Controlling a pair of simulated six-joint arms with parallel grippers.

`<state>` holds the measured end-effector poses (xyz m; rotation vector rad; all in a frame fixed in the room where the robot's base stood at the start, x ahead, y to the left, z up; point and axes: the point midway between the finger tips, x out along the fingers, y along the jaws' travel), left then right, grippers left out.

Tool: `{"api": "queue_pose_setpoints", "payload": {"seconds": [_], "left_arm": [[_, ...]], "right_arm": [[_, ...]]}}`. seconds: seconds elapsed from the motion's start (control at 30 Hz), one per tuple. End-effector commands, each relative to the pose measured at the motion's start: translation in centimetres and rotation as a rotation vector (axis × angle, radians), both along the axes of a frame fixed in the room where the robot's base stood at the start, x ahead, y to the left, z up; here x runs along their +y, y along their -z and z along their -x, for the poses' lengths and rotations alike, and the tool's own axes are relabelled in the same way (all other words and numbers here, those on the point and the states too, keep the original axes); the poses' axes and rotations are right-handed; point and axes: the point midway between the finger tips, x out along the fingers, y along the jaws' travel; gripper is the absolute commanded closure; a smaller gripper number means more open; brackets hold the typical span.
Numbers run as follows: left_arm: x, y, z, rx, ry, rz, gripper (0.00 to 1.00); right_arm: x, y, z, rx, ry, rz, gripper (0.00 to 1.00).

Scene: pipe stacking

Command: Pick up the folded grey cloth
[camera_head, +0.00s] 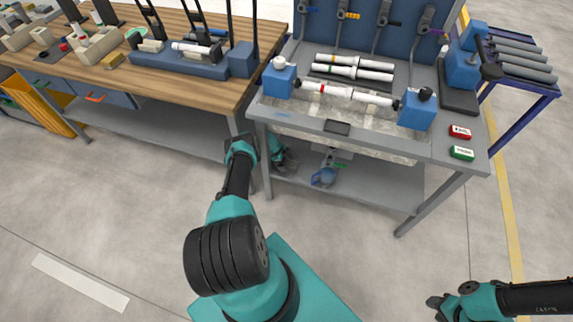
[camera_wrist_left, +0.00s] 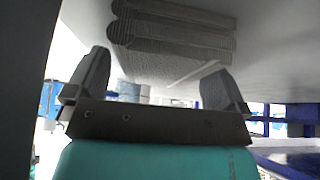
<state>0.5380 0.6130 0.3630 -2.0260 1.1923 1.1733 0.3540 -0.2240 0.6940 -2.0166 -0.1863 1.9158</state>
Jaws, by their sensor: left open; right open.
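The folded grey cloth (camera_wrist_left: 170,30) shows in the left wrist view as a ribbed, layered bundle at the top, beyond the fingertips. I cannot make it out in the head view. My left gripper (camera_wrist_left: 152,72) is open, its two fingers wide apart with nothing held between them. The cloth appears in front of the gap, apart from the fingers. In the head view my left arm reaches under the grey workbench, and its gripper is largely hidden there. My right gripper (camera_head: 437,304) is low at the right over the floor, open and empty-looking.
The grey workbench (camera_head: 440,148) has a lower shelf (camera_head: 375,185) with a blue tool (camera_head: 323,177) on it. White pipes (camera_head: 350,92) lie on top between blue clamps. A wooden table (camera_head: 185,90) stands at left. The floor in front is clear.

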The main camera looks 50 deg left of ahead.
Motion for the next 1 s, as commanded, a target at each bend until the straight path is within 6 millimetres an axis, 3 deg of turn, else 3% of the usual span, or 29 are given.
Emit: {"api": "queue_pose_setpoints", "payload": {"seconds": [0.5,1.0], "left_arm": [[0.04,0.38,0.01,0.000,0.000,0.000,0.01],[-0.02,0.40,0.00,0.000,0.000,0.000,0.49]], "right_arm": [[0.00,0.00,0.00,0.000,0.000,0.000,0.58],[0.00,0.00,0.00,0.000,0.000,0.000,0.58]]}}
